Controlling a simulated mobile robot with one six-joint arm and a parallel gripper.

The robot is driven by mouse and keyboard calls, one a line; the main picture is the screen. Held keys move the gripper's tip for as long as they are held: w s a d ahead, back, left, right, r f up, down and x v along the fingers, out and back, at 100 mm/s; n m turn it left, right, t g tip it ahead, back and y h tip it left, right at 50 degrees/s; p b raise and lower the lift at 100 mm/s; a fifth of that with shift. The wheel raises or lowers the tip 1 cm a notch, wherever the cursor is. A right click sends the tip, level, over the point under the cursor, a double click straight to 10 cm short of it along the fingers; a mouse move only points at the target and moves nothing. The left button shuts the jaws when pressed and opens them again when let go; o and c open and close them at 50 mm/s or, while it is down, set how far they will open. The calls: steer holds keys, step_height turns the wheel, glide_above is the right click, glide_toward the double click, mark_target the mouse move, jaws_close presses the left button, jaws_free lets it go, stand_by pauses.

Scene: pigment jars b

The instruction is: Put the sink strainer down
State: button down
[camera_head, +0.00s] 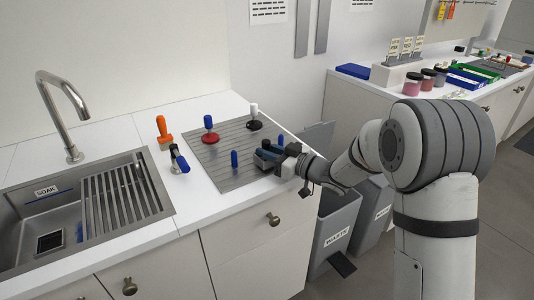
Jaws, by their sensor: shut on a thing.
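My gripper (268,156) is low over the right part of the grey ribbed drain mat (225,178) on the white counter. It is shut on the sink strainer, which is mostly hidden by the dark fingers. A blue upright knob (281,140) shows just behind the fingers; I cannot tell whether it belongs to the strainer. I cannot tell whether the strainer touches the mat.
On the mat stand a red-based piece with blue top (208,128), a black-based piece with white top (254,118) and a blue post (235,159). An orange-handled tool (163,128) is left of it. The sink (15,205) is far left. The mat's front middle is clear.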

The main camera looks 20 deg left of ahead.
steer(key=shift+f, duration=0.15)
steer(key=shift+f, duration=0.15)
steer(key=c, duration=1.2)
jaws_free()
steer(key=shift+c, duration=0.2)
